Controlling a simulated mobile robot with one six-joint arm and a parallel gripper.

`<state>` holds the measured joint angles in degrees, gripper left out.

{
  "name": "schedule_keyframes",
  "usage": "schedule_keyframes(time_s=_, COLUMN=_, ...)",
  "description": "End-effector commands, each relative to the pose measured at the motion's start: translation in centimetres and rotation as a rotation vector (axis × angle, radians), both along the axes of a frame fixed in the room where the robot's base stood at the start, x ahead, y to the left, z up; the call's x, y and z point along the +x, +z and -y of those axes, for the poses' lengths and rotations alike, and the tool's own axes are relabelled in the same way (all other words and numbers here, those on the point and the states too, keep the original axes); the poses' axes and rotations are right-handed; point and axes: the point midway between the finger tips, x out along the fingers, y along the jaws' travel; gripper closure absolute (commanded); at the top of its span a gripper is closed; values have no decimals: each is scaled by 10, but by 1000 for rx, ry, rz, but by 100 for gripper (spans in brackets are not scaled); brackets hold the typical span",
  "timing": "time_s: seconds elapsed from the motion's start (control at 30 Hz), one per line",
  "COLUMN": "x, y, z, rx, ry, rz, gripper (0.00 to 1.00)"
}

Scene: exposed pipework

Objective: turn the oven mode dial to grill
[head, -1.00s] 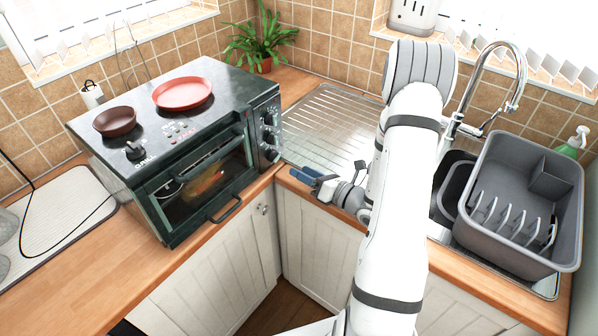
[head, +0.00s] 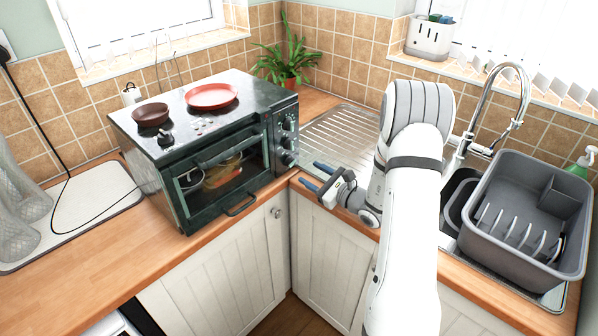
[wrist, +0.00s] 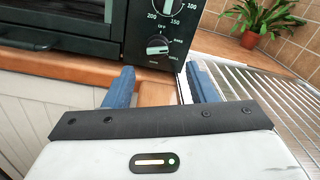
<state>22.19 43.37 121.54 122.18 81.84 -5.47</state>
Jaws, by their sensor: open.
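The dark toaster oven (head: 200,205) stands on the wooden counter, with a column of dials on the right of its front. The mode dial (wrist: 158,45) is the lower dial in the wrist view. OFF is printed above it and other labels to its right; its exact pointer setting is hard to read. My gripper (head: 312,177) is open and empty in front of the oven's lower right corner. In the wrist view its blue fingers (wrist: 160,80) are spread apart, below the mode dial and not touching it.
A temperature dial (wrist: 170,6) sits above the mode dial. A metal draining board (head: 340,135) lies right of the oven. A grey dish rack (head: 525,215) and tap (head: 510,100) stand further right.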

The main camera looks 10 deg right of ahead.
Motion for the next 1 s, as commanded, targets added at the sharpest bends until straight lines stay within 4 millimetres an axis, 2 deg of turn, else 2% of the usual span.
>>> schedule_keyframes(time_s=0.1, x=17, y=2, z=-16, rx=0, ry=8, rz=-1, gripper=49)
schedule_keyframes(time_s=0.3, x=38, y=1, z=-33, rx=1, ry=10, rz=-1, gripper=49)
schedule_keyframes(time_s=0.67, x=44, y=0, z=-38, rx=2, ry=11, rz=-2, gripper=49)
schedule_keyframes(time_s=1.0, x=44, y=0, z=-38, rx=2, ry=11, rz=-2, gripper=75)
